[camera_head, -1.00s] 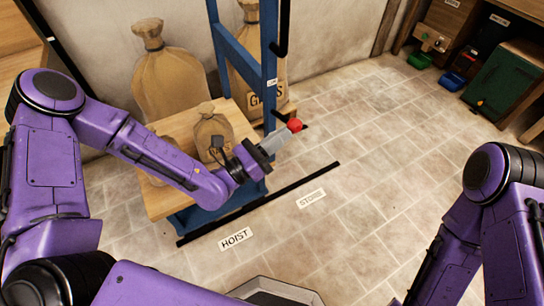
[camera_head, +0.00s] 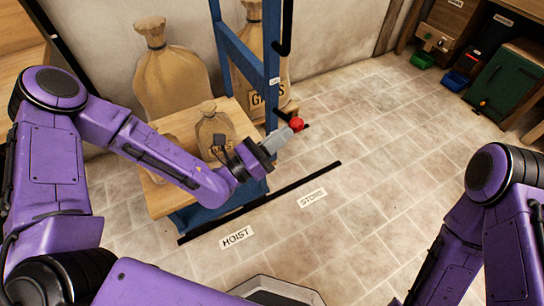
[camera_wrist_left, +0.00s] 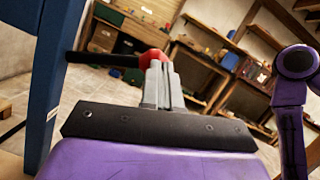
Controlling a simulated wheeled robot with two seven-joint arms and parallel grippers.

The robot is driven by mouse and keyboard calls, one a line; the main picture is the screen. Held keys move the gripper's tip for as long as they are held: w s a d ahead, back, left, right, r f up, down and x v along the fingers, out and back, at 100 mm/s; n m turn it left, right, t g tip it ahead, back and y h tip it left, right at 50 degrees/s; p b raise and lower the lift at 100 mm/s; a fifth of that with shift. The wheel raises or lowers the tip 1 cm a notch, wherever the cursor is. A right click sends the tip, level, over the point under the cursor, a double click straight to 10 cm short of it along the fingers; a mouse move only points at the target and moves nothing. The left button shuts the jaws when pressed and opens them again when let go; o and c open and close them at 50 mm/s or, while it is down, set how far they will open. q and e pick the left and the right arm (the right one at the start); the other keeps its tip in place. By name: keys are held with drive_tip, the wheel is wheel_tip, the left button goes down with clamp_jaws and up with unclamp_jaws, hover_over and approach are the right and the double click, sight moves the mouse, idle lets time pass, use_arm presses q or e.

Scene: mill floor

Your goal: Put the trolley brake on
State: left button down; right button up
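The trolley has a blue upright frame (camera_head: 236,52) and a wooden deck (camera_head: 168,203) carrying sacks. Its brake lever ends in a red knob (camera_head: 296,124); in the left wrist view the red knob (camera_wrist_left: 153,54) sits at the end of a black rod (camera_wrist_left: 100,59). My left gripper (camera_head: 286,131) is right at the knob. In the left wrist view its grey fingers (camera_wrist_left: 157,68) are together and partly cover the knob, with no gap visible between them. Whether they touch it I cannot tell. My right arm (camera_head: 500,200) is at the right edge; its gripper is out of view.
A black floor line (camera_head: 262,203) runs in front of the trolley, with a HOIST label (camera_head: 236,237) and a STONES label (camera_head: 312,198) beside it. A green bin (camera_head: 419,60) and a blue bin (camera_head: 455,80) stand at the back right. The tiled floor between is clear.

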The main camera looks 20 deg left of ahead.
use_arm(q)
drive_tip(key=d+f+b+v, duration=0.2)
drive_tip(key=v, duration=1.1)
drive_tip(key=shift+s, duration=0.35)
drive_tip(key=shift+f, duration=0.1)
drive_tip(key=a+f+m+g+y, duration=0.4)
drive_tip(key=f+m+y, duration=0.4)
drive_tip(key=f+m, duration=0.5)
drive_tip(key=s+a+f+m+g+y, duration=0.4)
drive_tip(key=s+a+f+m+g, duration=0.15)
drive_tip(key=s, duration=0.25)
drive_tip(key=s+a+f+m+g+y, duration=0.4)
drive_tip(key=s+a+f+m+y, duration=0.15)
drive_tip(key=s+f, duration=0.2)
wheel_tip(320, 180, up, 20)
drive_tip(key=p, duration=2)
drive_tip(key=shift+s+d+r+m+h, duration=0.15)
drive_tip(key=shift+s+d+m+h, duration=0.15)
drive_tip(key=shift+m+h, duration=0.1)
